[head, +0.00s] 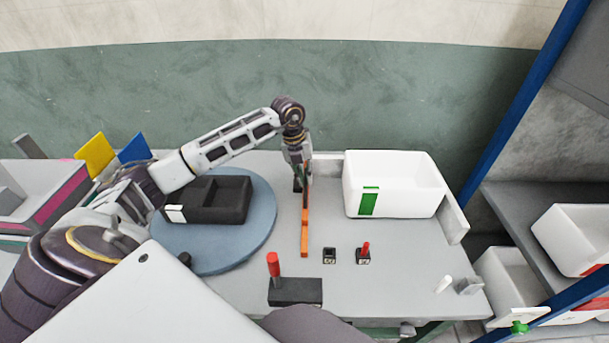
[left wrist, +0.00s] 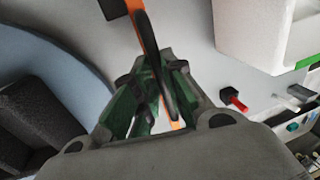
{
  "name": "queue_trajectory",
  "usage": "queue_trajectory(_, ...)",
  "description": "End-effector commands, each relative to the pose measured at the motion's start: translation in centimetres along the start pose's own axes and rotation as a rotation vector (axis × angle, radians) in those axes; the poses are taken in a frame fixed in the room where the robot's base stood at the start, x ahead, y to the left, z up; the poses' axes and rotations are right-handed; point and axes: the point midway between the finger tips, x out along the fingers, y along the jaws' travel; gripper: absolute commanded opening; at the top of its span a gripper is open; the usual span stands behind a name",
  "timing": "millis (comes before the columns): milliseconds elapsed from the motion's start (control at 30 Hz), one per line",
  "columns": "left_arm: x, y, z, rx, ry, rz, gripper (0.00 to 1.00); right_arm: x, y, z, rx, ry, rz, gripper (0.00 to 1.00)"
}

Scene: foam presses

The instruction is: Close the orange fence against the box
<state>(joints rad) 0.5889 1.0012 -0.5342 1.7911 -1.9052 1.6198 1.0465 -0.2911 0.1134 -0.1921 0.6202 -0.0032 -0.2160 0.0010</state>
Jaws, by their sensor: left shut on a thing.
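The orange fence (head: 304,236) is a thin upright bar running front to back on the grey table, between the round blue turntable and the white box. The white box (head: 394,212) with a green label stands to its right, with a gap between them. My left gripper (head: 299,180) reaches down at the far part of the fence. In the left wrist view my left gripper (left wrist: 158,98) is shut on the orange fence (left wrist: 148,32), which passes between its fingers. The white box (left wrist: 240,35) shows at the top right there. My right gripper is not in view.
A black tray (head: 247,199) sits on the blue turntable (head: 233,262). A black block with a red handle (head: 295,291) and two small black switches (head: 329,255) stand in front. A low wall (head: 454,221) lies right of the box. Blue posts and shelves stand at far right.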

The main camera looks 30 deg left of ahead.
Motion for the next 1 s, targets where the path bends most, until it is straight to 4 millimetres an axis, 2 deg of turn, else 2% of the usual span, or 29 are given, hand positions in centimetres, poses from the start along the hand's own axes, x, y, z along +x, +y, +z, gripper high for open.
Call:
queue_trajectory(167,0.0,0.0,0.0,0.000,0.000,0.000,0.00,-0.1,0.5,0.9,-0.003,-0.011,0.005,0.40)
queue_trajectory(367,0.1,-1.1,0.0,0.001,0.000,-0.003,0.00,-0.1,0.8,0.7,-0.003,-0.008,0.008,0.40)
queue_trajectory(567,0.6,-3.3,0.0,0.000,0.000,-0.005,0.00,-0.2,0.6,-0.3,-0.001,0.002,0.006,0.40)
queue_trajectory(800,1.1,-6.1,0.0,0.000,0.001,-0.004,0.00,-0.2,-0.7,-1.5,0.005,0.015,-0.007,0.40)
queue_trajectory(1000,1.6,-8.4,0.1,0.000,0.000,-0.004,0.00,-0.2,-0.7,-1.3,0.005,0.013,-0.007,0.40)
